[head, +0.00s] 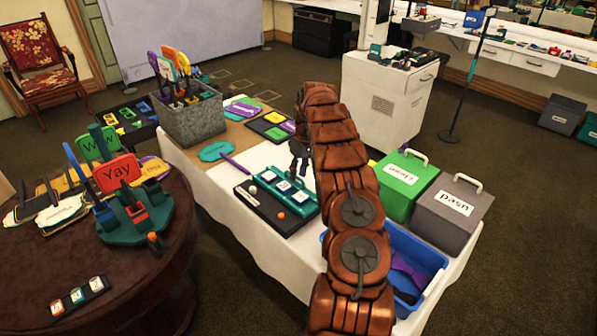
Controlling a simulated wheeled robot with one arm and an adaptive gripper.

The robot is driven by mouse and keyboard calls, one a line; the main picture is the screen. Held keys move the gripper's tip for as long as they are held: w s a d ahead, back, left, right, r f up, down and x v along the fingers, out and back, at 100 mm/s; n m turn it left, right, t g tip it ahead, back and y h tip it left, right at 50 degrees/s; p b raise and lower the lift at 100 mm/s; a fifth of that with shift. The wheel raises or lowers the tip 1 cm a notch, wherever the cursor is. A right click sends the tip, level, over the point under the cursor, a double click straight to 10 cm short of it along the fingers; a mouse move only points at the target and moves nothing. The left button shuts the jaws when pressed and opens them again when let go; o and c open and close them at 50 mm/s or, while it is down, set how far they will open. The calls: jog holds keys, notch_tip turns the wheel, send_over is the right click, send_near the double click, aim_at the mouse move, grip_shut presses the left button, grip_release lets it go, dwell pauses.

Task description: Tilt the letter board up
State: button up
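A teal and black board (262,203) with several white letter tiles (283,187) lies on the white-covered table. It looks flat or nearly flat. A white ball and an orange ball rest on its dark part. My gripper (299,168) points down just above the back right of this board, partly covered by my copper-coloured arm. Its fingers are small and dark, so I cannot tell whether they are open or touching the board. A smaller dark rack (72,303) with letter tiles lies on the round table at the lower left; which one is the letter board is not certain.
A grey bin (190,122) of paddles stands at the table's back left. The round table (150,285) holds a "Yay" sign stand (130,215).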

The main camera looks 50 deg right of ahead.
grip_shut()
dwell(0.3)
jog(key=shift+f, duration=0.1)
dwell(0.4)
